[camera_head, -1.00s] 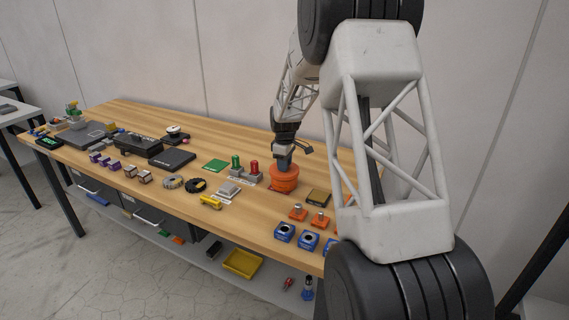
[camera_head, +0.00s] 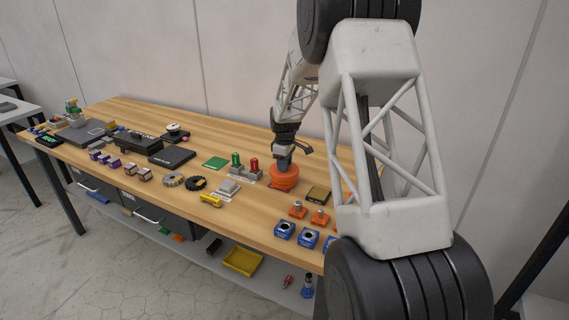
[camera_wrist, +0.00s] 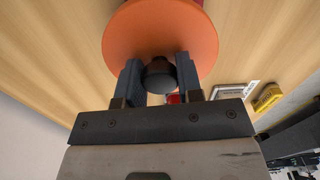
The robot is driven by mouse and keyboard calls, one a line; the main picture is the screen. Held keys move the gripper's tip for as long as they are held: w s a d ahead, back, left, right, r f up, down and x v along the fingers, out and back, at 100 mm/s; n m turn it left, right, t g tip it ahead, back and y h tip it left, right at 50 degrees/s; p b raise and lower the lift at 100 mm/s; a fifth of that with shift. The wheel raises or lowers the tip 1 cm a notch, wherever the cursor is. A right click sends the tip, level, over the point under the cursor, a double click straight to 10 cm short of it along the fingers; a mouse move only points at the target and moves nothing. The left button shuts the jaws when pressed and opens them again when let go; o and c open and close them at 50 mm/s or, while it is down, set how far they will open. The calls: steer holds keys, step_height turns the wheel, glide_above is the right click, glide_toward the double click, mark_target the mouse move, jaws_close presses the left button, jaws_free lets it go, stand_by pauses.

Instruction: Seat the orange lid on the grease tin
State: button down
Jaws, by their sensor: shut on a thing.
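The orange lid (camera_wrist: 162,28) fills the top of the wrist view, with a dark round knob (camera_wrist: 160,76) at its middle. My gripper (camera_wrist: 160,78) is shut on that knob, one blue-grey finger on each side. In the head view the orange lid (camera_head: 284,178) is under my gripper (camera_head: 283,163), at the right part of the wooden bench. The grease tin cannot be told apart beneath the lid; whether the lid sits flush on it is hidden.
Red and green knobs on grey blocks (camera_head: 245,170) stand just left of the lid. A brown-topped box (camera_head: 318,194), small orange pieces (camera_head: 298,210) and blue blocks (camera_head: 284,230) lie to its right and front. The bench (camera_head: 225,125) behind is clear.

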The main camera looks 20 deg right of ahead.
steer(key=shift+f, duration=0.1)
stand_by(0.4)
steer(key=c, duration=0.7)
jaws_free()
steer(key=shift+r, duration=3.9)
